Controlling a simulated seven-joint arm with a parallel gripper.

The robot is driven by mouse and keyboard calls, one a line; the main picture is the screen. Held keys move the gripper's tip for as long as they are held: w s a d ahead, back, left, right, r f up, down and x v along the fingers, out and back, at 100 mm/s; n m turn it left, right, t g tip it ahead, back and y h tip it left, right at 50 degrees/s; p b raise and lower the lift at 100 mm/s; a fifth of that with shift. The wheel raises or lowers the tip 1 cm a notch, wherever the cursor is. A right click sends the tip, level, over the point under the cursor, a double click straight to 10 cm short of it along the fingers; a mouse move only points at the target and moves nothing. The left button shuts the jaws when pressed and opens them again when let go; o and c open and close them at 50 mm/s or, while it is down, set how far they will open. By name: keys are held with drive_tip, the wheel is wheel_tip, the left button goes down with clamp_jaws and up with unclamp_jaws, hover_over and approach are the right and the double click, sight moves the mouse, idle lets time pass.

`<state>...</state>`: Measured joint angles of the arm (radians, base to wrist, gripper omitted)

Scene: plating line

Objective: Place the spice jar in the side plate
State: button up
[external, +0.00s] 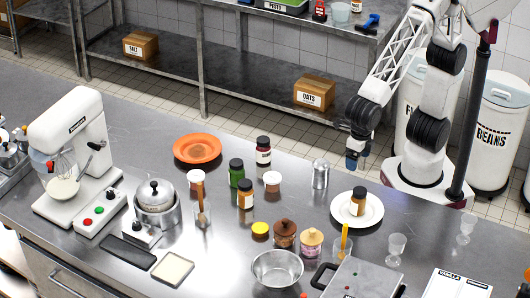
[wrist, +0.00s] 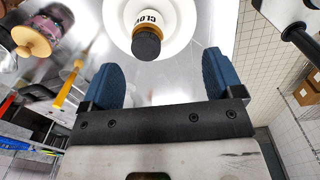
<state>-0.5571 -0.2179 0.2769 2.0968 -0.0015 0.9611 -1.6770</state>
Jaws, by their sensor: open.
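A small brown spice jar (external: 357,203) with a dark lid and white label stands upright inside the white side plate (external: 341,217). In the wrist view the jar (wrist: 150,20) shows its dark lid and the letters "CLO", with the plate's white rim (wrist: 113,22) around it. My gripper (external: 352,161) is above and behind the plate in the external view. In the wrist view its two blue fingers (wrist: 160,82) are spread wide with nothing between them, and the jar lies beyond the fingertips, apart from them.
An orange plate (external: 184,160) lies further left. Another amber jar (external: 245,199), a green jar (external: 237,177) and a dark red-labelled jar (external: 263,156) stand mid-counter. A metal can (external: 320,174) is left of the plate; glasses (external: 396,245) stand right. A metal bowl (external: 278,270) is in front.

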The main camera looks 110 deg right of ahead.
drive_tip(key=s+d+r+m, duration=0.1)
drive_tip(key=s+d+m, duration=0.4)
drive_tip(key=d+m, duration=0.3)
drive_tip(key=s+d+r+m+t, duration=0.1)
drive_tip(key=s+d+m, duration=0.5)
drive_tip(key=d+m, duration=0.3)
drive_tip(key=s+d+r+m+t, duration=0.1)
drive_tip(key=s+d+m, duration=0.5)
drive_tip(key=d, duration=0.6)
drive_tip(key=m, duration=0.2)
drive_tip(key=shift+d+m, duration=0.15)
drive_tip(key=shift+m, duration=0.25)
